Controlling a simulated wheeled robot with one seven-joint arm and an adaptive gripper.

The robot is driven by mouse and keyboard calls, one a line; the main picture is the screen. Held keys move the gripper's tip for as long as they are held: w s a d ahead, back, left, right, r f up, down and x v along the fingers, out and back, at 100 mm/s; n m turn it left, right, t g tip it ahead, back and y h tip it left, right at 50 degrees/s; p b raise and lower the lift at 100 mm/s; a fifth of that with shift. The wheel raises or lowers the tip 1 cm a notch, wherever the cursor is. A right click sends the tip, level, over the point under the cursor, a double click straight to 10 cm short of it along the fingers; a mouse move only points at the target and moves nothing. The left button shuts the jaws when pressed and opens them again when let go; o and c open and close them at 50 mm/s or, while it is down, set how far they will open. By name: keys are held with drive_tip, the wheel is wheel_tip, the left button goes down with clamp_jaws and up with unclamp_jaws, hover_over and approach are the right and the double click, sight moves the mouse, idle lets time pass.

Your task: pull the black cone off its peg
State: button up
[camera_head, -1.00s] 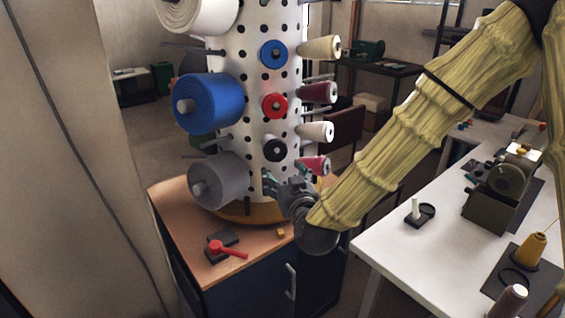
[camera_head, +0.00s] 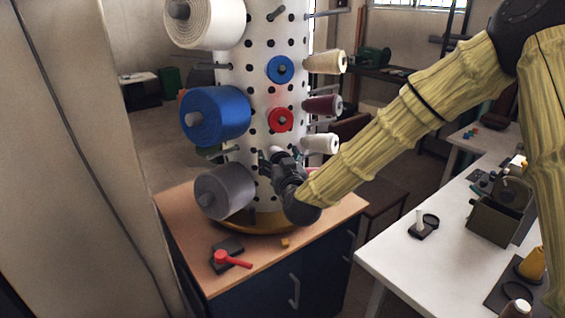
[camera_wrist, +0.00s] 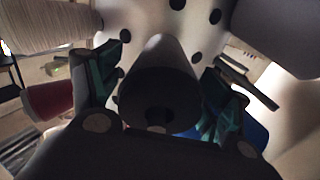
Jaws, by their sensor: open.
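The black cone (camera_wrist: 160,75) sits on its peg on the white perforated column (camera_head: 262,40). In the wrist view it points toward my camera, with the dark peg end in its middle. My gripper (camera_head: 275,160) is open in front of the column. Its two green-grey fingers (camera_wrist: 158,95) stand on either side of the cone, with a gap showing on both sides. In the head view my gripper hides nearly all of the cone.
A red spool (camera_head: 281,119) and a blue spool (camera_head: 280,69) are above. Large blue (camera_head: 222,112) and grey (camera_head: 228,190) spools stick out at left. Cream and maroon (camera_head: 320,106) cones stick out at right. A red-handled tool (camera_head: 232,260) lies on the wooden cabinet top (camera_head: 190,225).

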drive_tip(key=shift+w+a, duration=0.15)
drive_tip(key=shift+w, duration=0.4)
drive_tip(key=shift+c, duration=0.4)
drive_tip(key=c, duration=0.8)
drive_tip(key=shift+c, duration=0.2)
drive_tip(key=shift+s+r, duration=0.2)
drive_tip(key=shift+s, duration=0.1)
drive_tip(key=shift+r+v, duration=0.35)
drive_tip(key=shift+v, duration=1.85)
drive_tip(key=shift+r+v, duration=0.4)
drive_tip(key=shift+v, duration=1.85)
drive_tip(key=shift+r+v, duration=0.35)
drive_tip(key=shift+v, duration=2.65)
drive_tip(key=shift+r, duration=0.1)
